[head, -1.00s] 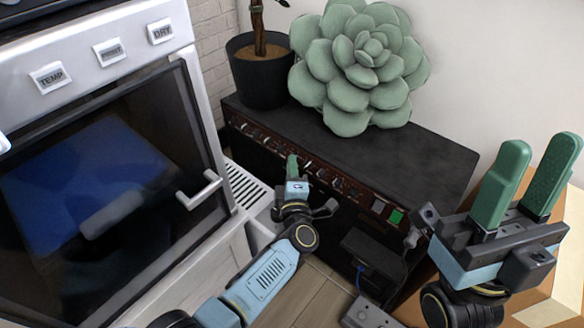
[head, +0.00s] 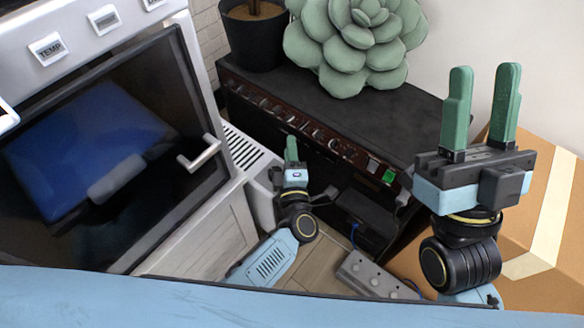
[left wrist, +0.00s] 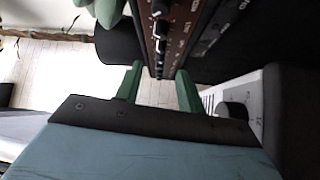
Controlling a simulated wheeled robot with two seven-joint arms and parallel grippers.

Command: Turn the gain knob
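The black amplifier (head: 345,105) stands against the wall with a reddish-brown front panel carrying a row of several knobs (head: 303,128). The knob row also shows in the left wrist view (left wrist: 160,42), running along the panel ahead of the fingers. I cannot read which knob is gain. My left gripper (head: 291,148) is just in front of the panel; its green fingers are spread apart in the left wrist view (left wrist: 158,90), with nothing between them. No contact with a knob is visible. My right gripper (head: 482,108) is open and empty, pointing up, right of the amplifier.
An oven with a glass door and handle (head: 200,152) stands on the left. A large succulent (head: 350,50) and a dark plant pot (head: 252,38) rest on the amplifier. A cardboard box (head: 545,225) is at right. A grey pedal-like box (head: 372,275) lies on the floor.

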